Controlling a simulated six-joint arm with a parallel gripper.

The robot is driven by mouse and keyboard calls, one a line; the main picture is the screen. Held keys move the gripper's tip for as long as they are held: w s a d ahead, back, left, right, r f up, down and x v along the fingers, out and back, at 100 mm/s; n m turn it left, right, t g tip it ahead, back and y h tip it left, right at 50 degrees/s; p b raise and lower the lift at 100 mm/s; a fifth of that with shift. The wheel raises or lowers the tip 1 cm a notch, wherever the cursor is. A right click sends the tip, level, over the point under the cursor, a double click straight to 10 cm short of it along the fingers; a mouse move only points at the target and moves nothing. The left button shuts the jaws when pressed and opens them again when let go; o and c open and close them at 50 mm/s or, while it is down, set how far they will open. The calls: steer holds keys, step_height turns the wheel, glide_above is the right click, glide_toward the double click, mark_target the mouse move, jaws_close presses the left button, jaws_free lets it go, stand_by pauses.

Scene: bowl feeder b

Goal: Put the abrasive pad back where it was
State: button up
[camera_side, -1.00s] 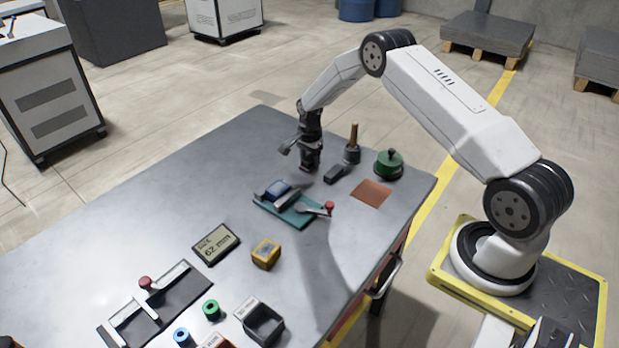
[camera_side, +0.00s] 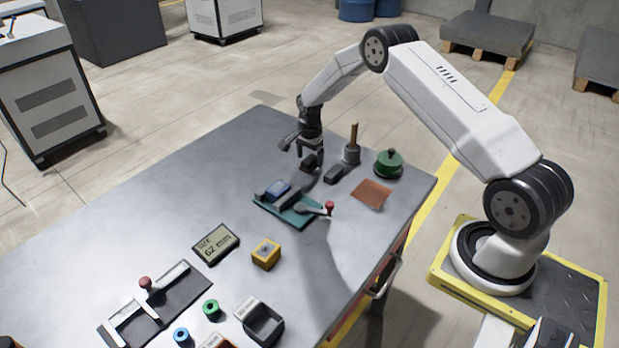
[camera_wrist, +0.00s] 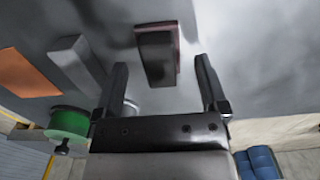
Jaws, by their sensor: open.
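A dark block with a reddish edge, which looks like the abrasive pad (camera_side: 312,162), lies on the table directly below my gripper (camera_side: 310,152). In the wrist view the pad (camera_wrist: 156,54) lies between and just beyond the two fingertips of my gripper (camera_wrist: 160,68), with a gap on each side. My gripper is open and holds nothing. In the side view the fingers partly cover the pad's far side. A brown-orange square sheet (camera_side: 371,193) lies flat to the right.
A dark grey block (camera_side: 336,174) lies just right of the pad. A wooden-handled tool (camera_side: 352,150) and a green round object (camera_side: 389,163) stand behind it. A teal fixture (camera_side: 283,212) with a red-knobbed lever is in front. The table to the left is clear.

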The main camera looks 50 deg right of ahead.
mark_target(309, 160)
step_height(309, 160, up, 11)
steer(key=shift+f, duration=0.15)
stand_by(0.4)
stand_by(0.5)
steer(key=s+a+r+n+t, duration=0.1)
steer(key=s+a+r+n, duration=0.5)
steer(key=s+a+n, duration=0.45)
steer(key=s+a+n+t, duration=0.1)
steer(key=s+a+n, duration=0.6)
steer(key=s, duration=0.7)
steer(key=shift+a+t, duration=0.3)
steer(key=shift+a, duration=0.95)
